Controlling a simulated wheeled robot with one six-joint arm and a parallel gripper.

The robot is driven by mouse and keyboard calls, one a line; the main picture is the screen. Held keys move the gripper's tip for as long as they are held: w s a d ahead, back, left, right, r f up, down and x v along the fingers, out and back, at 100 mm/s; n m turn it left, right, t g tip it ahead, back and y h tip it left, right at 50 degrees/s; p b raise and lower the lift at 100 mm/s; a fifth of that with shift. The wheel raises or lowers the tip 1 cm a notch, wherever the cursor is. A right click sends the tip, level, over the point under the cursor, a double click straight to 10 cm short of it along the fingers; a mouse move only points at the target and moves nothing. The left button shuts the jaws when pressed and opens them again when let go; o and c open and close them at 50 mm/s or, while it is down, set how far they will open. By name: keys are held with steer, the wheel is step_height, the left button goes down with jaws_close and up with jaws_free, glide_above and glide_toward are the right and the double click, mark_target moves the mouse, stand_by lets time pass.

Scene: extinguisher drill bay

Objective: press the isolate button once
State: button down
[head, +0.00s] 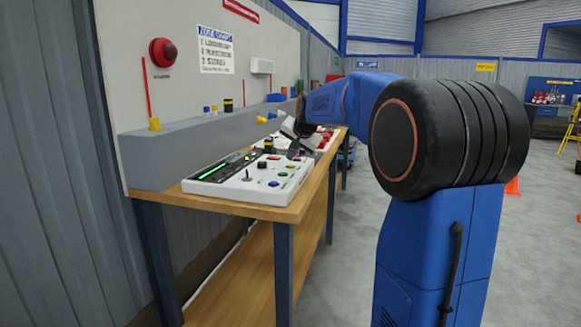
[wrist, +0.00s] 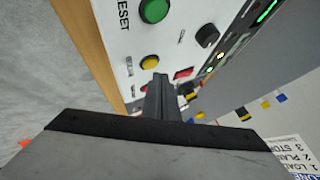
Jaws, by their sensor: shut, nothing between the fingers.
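The white control panel (head: 235,188) sits on the wooden bench, and its buttons also show in the wrist view (wrist: 118,50). There, a green button (wrist: 154,10) sits beside a RESET label. A yellow button (wrist: 149,62) has a small label at its left, too blurred to read surely; I cannot confirm which button is isolate. Contact cannot be told. In the head view my gripper (head: 291,130) is over the panel's far end.
A dark knob (wrist: 207,36) stands beside the buttons. In the head view a black lever (head: 248,176) rises from the panel, and a grey ledge (head: 160,165) runs behind it. The wooden bench (head: 270,212) has a narrow bare front edge.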

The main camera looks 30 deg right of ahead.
mark_target(292, 166)
steer(key=shift+f, duration=0.1)
steer(key=shift+f, duration=0.35)
steer(key=shift+f, duration=0.45)
stand_by(1.0)
steer(key=shift+r, duration=0.9)
steer(key=shift+r, duration=2.5)
